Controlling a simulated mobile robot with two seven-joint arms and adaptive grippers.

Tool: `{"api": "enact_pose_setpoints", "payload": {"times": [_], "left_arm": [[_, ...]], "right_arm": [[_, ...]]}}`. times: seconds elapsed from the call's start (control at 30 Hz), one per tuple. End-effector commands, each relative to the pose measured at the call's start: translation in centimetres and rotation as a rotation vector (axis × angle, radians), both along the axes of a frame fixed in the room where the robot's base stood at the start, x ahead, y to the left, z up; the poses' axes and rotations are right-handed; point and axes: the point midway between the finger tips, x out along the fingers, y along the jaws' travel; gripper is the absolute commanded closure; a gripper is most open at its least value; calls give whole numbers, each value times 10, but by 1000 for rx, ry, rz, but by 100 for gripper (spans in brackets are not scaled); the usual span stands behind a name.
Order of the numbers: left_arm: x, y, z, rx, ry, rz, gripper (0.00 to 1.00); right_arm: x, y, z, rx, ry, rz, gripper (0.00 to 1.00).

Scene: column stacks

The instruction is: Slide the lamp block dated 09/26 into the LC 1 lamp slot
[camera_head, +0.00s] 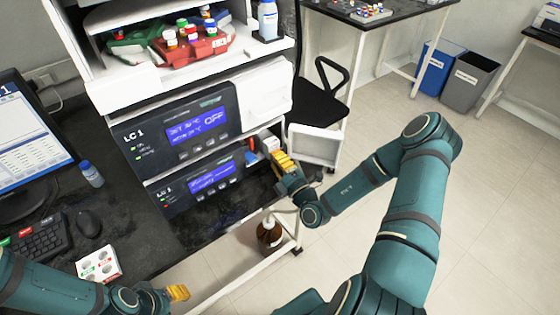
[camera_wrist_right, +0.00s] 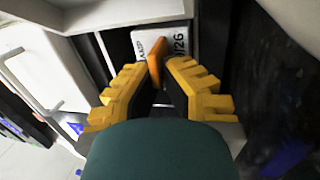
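My right gripper (camera_head: 281,166) is at the right end of the instrument stack. In the right wrist view my right gripper (camera_wrist_right: 161,72) has its yellow fingers closed on the orange tab of a white lamp block (camera_wrist_right: 150,40). Its printed label is partly covered; "/26" can be read. In the head view the white block (camera_head: 270,144) shows at the compartment edge, beside the LC 1 unit (camera_head: 180,125). The slot is mostly hidden; I cannot tell how deep the block sits. My left gripper (camera_head: 179,293) is low, over the front; its finger opening is unclear.
An open white door (camera_head: 315,145) stands right of the compartment, close to my right gripper. A second unit (camera_head: 205,185) lies below LC 1. A brown bottle (camera_head: 269,233) stands lower down. A white box (camera_head: 99,264), mouse (camera_head: 88,224) and keyboard (camera_head: 40,238) occupy the left bench.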

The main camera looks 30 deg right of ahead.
Motion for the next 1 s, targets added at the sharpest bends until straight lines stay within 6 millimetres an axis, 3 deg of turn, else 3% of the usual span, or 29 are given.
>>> {"api": "enact_pose_setpoints", "payload": {"times": [0.33, 0.43, 0.47, 0.8, 1.0], "left_arm": [[-1, 0, 1, 0, 2, -1, 53], [-1, 0, 1, 0, 2, -1, 53], [-1, 0, 1, 0, 2, -1, 53], [-1, 0, 1, 0, 1, 0, 53], [-1, 0, 1, 0, 1, 0, 53]], "right_arm": [[0, 0, -1, -1, -2, 1, 100], [0, 0, -1, -1, -2, 1, 66], [0, 0, -1, -1, -2, 1, 61], [-2, 0, -2, -1, 1, 0, 61], [-26, -1, -7, 0, 2, -1, 61]]}}
